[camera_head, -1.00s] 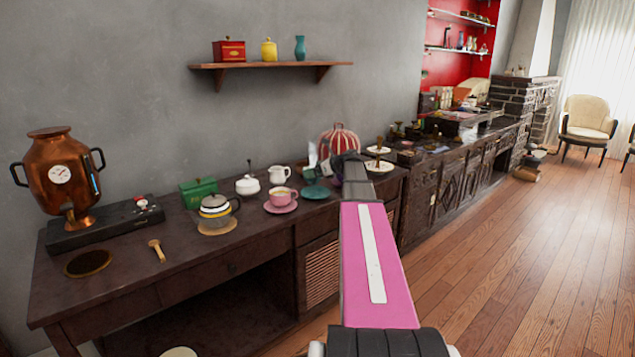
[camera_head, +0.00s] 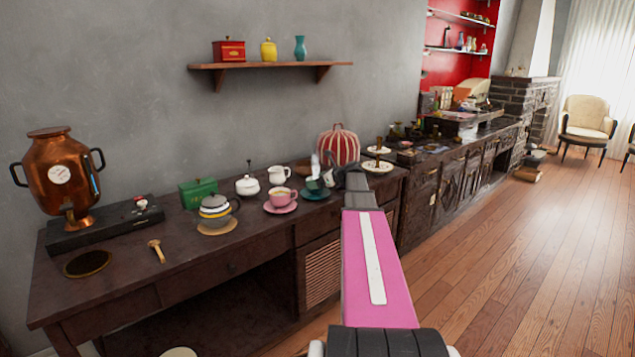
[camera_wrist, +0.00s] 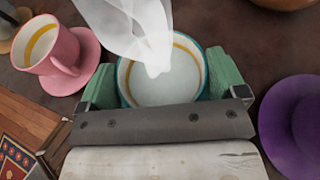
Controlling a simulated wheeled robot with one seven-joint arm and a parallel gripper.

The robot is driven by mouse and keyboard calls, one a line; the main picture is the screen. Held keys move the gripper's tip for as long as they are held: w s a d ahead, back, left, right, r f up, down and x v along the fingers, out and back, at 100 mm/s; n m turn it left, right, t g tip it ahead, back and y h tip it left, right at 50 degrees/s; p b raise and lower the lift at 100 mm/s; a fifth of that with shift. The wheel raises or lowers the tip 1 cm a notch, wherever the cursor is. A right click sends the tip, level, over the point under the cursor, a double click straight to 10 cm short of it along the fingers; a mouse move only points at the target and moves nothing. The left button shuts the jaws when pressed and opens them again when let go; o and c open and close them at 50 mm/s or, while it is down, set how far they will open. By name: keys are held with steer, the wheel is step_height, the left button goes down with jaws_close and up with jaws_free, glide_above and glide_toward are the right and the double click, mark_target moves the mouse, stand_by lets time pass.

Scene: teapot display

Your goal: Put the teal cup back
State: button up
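The teal cup (camera_wrist: 162,82) is between the two green finger pads of my gripper (camera_wrist: 163,85) in the wrist view, one pad against each side. It is white inside with a yellow band, and whitish steam rises from it. In the head view the cup (camera_head: 314,184) is upright, right at the teal saucer (camera_head: 318,195) on the counter. I cannot tell whether its base touches the saucer. My gripper (camera_head: 318,180) reaches in from the right and partly hides the cup.
A pink cup (camera_head: 281,196) on a pink saucer stands just left. A purple saucer (camera_wrist: 290,125) lies close on the right in the wrist view.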

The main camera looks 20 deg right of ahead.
steer(key=shift+o, duration=0.6)
steer(key=shift+r, duration=0.15)
steer(key=v, duration=1.2)
